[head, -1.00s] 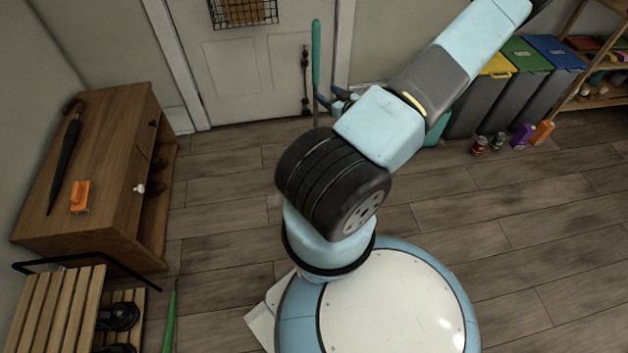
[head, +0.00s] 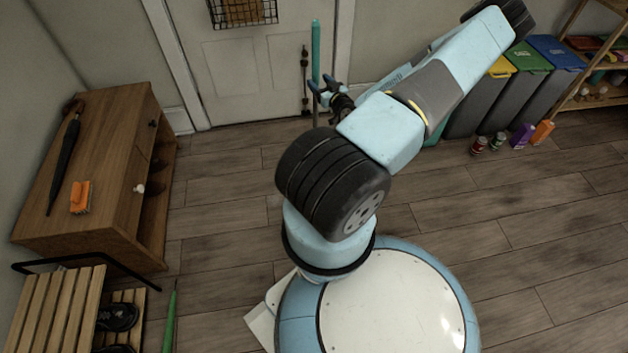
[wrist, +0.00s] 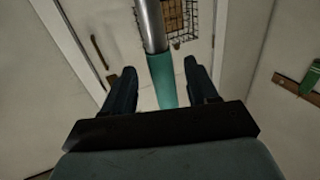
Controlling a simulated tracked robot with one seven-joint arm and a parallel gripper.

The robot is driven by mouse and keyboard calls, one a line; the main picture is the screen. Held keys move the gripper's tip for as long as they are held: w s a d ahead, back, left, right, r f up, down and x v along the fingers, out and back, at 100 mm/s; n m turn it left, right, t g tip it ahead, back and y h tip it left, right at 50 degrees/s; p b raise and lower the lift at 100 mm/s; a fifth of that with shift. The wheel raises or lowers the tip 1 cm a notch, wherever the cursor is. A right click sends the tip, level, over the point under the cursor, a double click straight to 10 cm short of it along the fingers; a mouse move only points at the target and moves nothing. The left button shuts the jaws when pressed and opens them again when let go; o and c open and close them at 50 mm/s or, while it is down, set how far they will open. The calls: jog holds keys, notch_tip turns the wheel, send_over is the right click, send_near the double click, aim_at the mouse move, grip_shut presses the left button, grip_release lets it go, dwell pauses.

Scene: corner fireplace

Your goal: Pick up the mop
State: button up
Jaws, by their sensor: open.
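The mop (head: 316,55) shows as an upright pole with a teal upper handle, standing in front of the door; its lower end is hidden behind my arm. In the wrist view the mop's handle (wrist: 163,78) is a grey metal shaft joined to a teal grip, and it runs down between my two fingers. My gripper (head: 322,90) is at the mop's pole, at the lower part of the teal section. In the wrist view my gripper (wrist: 162,78) is open, with one finger on each side of the teal grip and visible gaps.
A white door (head: 255,70) with a wire basket (head: 243,12) is behind the mop. A wooden cabinet (head: 115,190) with an umbrella (head: 65,155) and an orange brush (head: 81,197) stands left. Bins (head: 515,85) and a shelf are at right. The middle floor is clear.

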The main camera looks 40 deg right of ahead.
jog(key=w, duration=0.5)
jog(key=shift+d+f, duration=0.1)
jog(key=shift+d, duration=0.3)
jog(key=shift+c, duration=0.3)
grip_shut()
